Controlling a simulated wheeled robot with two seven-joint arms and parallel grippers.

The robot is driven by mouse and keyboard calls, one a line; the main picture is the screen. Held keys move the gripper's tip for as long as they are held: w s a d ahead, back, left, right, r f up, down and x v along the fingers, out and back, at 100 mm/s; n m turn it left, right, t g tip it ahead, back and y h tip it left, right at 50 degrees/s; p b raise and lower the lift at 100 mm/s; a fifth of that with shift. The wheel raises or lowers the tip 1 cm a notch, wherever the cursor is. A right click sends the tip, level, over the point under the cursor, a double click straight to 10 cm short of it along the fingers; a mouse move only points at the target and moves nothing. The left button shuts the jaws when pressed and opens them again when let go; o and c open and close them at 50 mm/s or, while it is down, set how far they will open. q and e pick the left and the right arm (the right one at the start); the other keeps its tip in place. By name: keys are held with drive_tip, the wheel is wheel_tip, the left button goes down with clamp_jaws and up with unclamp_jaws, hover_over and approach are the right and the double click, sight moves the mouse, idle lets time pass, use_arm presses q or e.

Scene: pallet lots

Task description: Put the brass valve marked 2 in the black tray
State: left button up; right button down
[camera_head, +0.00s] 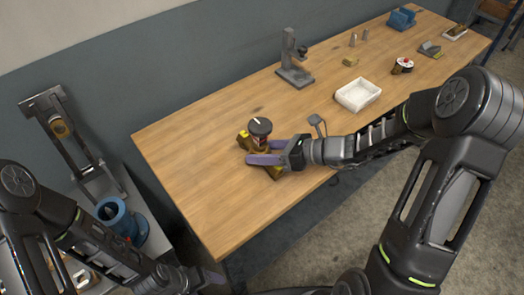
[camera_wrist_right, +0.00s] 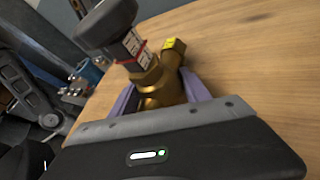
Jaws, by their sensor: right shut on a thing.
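A brass valve (camera_head: 261,139) with a black round knob stands near the left part of the wooden table, and its brass body shows in the right wrist view (camera_wrist_right: 160,90). A white label with a red band is on its neck; I cannot read the mark. My right gripper (camera_head: 261,152) has its purple fingers on both sides of the brass body and is shut on it. I cannot tell whether the valve is clear of the table. My left gripper (camera_head: 212,275) shows only partly at the bottom, its jaws unclear. I see no black tray in these views.
The wooden table (camera_head: 220,200) has clear space around the valve. A white tray (camera_head: 358,106) lies to the right, with a grey stand (camera_head: 294,75) behind it. Several small items are at the far right end. A blue cylindrical part (camera_head: 115,215) is off the table at left.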

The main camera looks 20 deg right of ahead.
drive_tip(key=c, duration=0.5)
unclamp_jaws()
drive_tip(key=shift+f, duration=0.15)
drive_tip(key=shift+r, duration=0.25)
drive_tip(key=v, duration=1.2)
